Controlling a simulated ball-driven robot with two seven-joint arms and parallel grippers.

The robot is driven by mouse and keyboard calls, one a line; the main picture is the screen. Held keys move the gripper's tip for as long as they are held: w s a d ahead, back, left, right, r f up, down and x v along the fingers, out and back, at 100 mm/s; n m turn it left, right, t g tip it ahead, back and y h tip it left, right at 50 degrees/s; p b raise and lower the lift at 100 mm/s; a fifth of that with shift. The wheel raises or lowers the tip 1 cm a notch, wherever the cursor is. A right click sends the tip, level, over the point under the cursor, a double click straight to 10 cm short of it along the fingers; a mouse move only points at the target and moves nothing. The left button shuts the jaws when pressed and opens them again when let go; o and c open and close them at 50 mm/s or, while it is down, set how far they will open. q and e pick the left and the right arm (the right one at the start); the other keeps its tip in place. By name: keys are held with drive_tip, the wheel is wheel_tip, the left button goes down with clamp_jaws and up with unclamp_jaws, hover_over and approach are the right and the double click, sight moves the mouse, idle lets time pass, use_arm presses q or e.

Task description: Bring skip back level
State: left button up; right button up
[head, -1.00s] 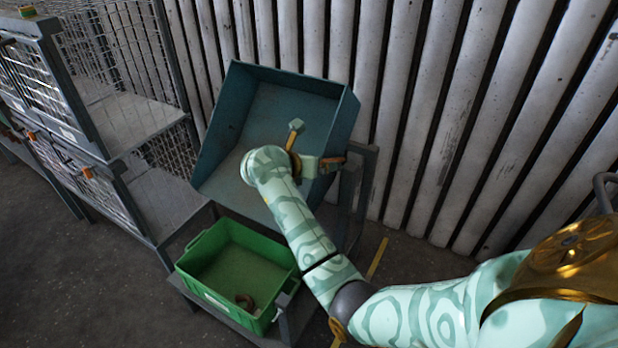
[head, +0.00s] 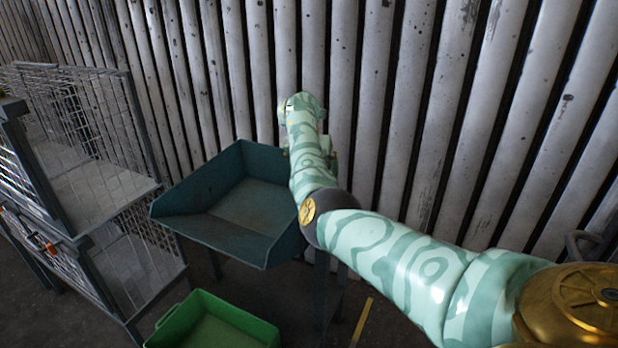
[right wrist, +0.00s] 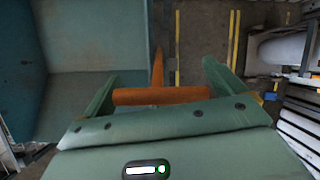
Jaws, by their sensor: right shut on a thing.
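The skip (head: 240,205) is a teal, open-fronted metal bin on a dark stand in the middle of the head view. Its floor looks close to level; I cannot tell if it is exactly so. Its inside looks empty where I see it. In the right wrist view the teal skip wall (right wrist: 90,50) fills the left side. My right gripper (right wrist: 160,85) is shut on an orange-brown handle (right wrist: 150,97) beside the skip. In the head view my arm hides the handle and the skip's right side. My left gripper is not in view.
A green crate (head: 255,330) stands below the skip's front, partly cut off. A wire-mesh cage rack (head: 100,190) stands close on the left. A wall of pale vertical slats (head: 400,90) rises behind. A yellow stripe (head: 362,322) marks the floor at right.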

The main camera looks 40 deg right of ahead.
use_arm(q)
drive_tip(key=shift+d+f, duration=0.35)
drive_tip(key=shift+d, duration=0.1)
use_arm(e)
drive_tip(key=shift+w+d, duration=0.35)
drive_tip(key=shift+d, duration=0.45)
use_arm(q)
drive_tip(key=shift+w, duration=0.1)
use_arm(e)
drive_tip(key=o, duration=1)
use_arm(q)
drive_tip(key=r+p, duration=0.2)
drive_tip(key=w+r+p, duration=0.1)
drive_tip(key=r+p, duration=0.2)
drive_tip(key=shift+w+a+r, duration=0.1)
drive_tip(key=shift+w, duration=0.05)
use_arm(e)
drive_tip(key=v, duration=1.6)
drive_tip(key=shift+r, duration=0.1)
